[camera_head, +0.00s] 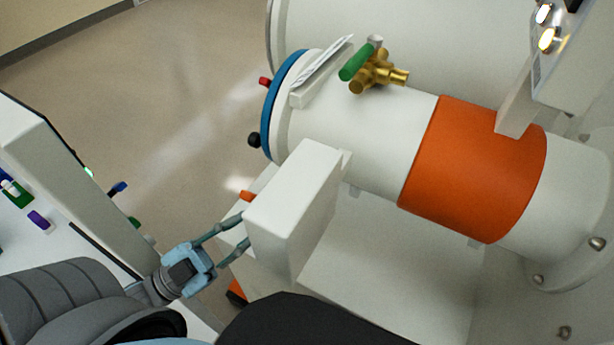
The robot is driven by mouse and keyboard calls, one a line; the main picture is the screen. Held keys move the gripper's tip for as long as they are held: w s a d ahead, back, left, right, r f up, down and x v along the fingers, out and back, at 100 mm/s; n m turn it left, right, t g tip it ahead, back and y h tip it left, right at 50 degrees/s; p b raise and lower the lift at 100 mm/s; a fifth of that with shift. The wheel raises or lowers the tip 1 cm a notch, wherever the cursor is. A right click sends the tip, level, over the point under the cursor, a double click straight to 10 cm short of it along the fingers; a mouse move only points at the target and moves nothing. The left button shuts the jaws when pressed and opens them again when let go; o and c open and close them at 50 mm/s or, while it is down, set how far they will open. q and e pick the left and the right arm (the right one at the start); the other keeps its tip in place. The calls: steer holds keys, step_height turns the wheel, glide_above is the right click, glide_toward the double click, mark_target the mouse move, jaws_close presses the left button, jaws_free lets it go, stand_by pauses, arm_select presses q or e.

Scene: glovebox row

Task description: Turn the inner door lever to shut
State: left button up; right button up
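I cannot pick out the inner door lever for certain. A white cylindrical chamber (375,140) lies across the middle, with a blue ring door (284,100) at its left end. A red knob (265,82) and a black knob (254,140) stick out from the ring. A white box (292,205) stands in front of the chamber, with a small orange piece (247,196) at its left edge. My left gripper (243,230) has its fingers apart beside the box's left face. I cannot tell whether the tips touch it, and nothing shows between them. My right gripper is out of view.
A brass valve with a green handle (357,62) sits on top of the chamber. A wide orange band (475,165) wraps it. A control box (565,50) is at top right. A white bench (40,190) with colored small items stands at left. Open floor (160,110) lies between.

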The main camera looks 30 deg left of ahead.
arm_select(q)
steer(key=b+x, duration=0.1)
steer(key=x, duration=1.1)
steer(key=shift+d+r, duration=0.2)
steer(key=shift+r, duration=0.05)
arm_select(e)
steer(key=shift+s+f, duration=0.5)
arm_select(q)
steer(key=shift+f, duration=0.1)
jaws_close()
